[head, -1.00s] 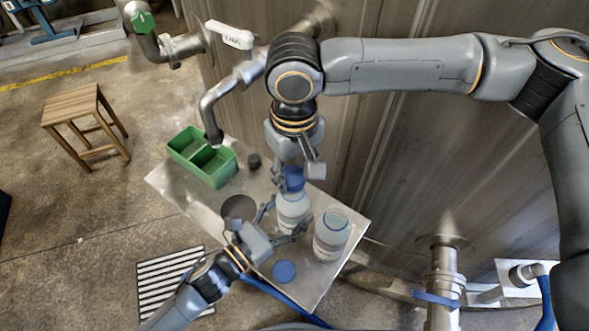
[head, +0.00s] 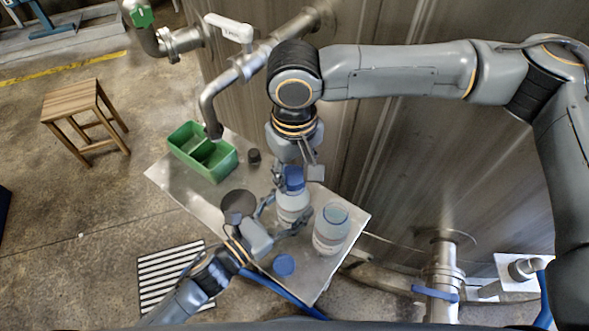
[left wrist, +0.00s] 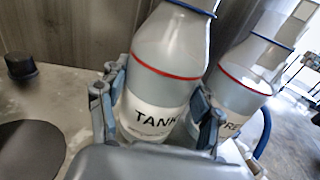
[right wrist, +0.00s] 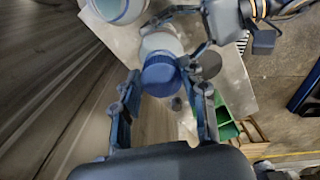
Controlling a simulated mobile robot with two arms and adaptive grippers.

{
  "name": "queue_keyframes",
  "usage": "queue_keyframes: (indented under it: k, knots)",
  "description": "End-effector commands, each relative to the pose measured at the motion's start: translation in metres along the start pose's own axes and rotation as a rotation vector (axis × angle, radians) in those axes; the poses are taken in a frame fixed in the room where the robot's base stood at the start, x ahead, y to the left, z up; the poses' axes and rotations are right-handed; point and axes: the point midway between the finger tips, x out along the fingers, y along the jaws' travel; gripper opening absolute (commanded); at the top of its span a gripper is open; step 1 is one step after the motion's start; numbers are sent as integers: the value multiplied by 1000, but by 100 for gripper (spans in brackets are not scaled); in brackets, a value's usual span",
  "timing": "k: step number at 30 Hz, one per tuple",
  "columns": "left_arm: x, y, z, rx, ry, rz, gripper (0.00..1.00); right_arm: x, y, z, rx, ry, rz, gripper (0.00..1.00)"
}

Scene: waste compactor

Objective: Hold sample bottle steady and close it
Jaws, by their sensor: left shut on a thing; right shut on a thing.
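The sample bottle (head: 292,208) is a pale bottle standing on the metal table, with a red ring and a label reading "TANK" in the left wrist view (left wrist: 160,92). My left gripper (left wrist: 157,115) is shut around its body, one finger on each side. A blue cap (right wrist: 160,72) is at the top of this bottle, between the fingers of my right gripper (right wrist: 163,82), which comes from above and is shut on it. The head view also shows the cap (head: 293,178) over the bottle's mouth. Whether its thread is engaged is hidden.
A second similar bottle (head: 331,232) without a cap stands close on the right. A loose blue cap (head: 284,265) lies near the table's front edge. A green divided bin (head: 219,170), a small black cap (head: 254,157) and a dark round disc (head: 238,203) are left. A metal pipe hangs above the bin.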

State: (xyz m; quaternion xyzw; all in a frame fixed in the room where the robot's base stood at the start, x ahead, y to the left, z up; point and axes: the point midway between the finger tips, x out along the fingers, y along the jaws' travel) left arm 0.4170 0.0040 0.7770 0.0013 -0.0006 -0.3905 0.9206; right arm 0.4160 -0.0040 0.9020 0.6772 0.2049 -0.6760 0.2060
Motion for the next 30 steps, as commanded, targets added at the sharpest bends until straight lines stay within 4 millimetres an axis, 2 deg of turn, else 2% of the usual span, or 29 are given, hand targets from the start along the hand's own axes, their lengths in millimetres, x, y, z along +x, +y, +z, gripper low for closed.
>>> queue_keyframes:
  k: [15,16,20,23,30]
  knots:
    - [0,0,0,1,0,0,8,11,0,0,0,-1,-1,34]
    - [0,0,0,1,0,0,0,11,0,0,0,0,0,34]
    - [0,0,0,1,0,0,0,11,-1,0,52,-1,-1,34]
    - [0,0,0,1,0,0,0,11,-2,0,195,-2,-2,34]
    - [0,0,0,1,0,0,0,12,-4,-1,720,-4,-2,34]
